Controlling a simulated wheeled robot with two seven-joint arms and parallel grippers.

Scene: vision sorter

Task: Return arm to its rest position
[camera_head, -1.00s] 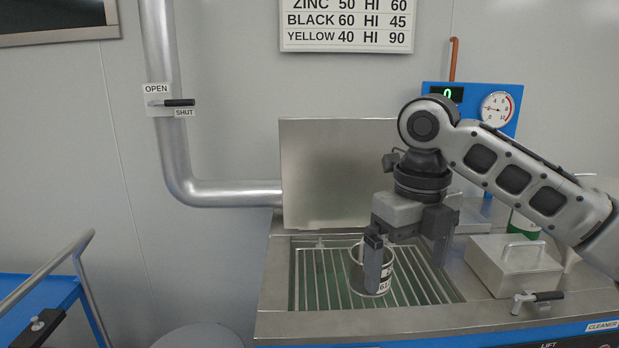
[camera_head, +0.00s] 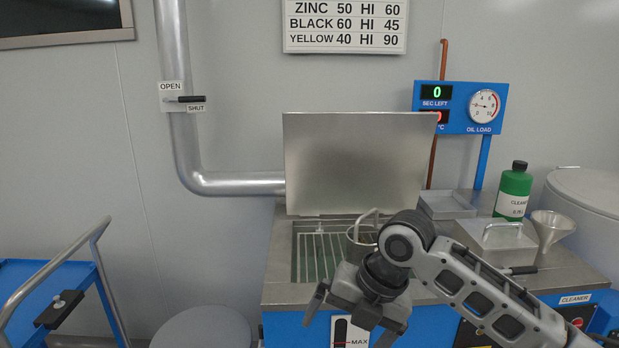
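My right arm (camera_head: 465,285) reaches in from the lower right. Its gripper (camera_head: 345,333) hangs in front of the metal counter, pointing down, with its two fingers spread wide and nothing between them. A metal can with a raised handle (camera_head: 360,234) stands on the wire rack (camera_head: 312,265) in the basin behind the arm; its lower part is hidden by my wrist. The gripper is apart from the can, nearer to me and lower. My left gripper is not in view.
The raised steel lid (camera_head: 355,160) stands behind the basin. To the right are a lidded metal box (camera_head: 495,243), a funnel (camera_head: 551,228) and a green cleaner bottle (camera_head: 513,190). A blue cart (camera_head: 30,285) stands at the left. A level gauge marked MAX (camera_head: 342,332) is on the counter's front.

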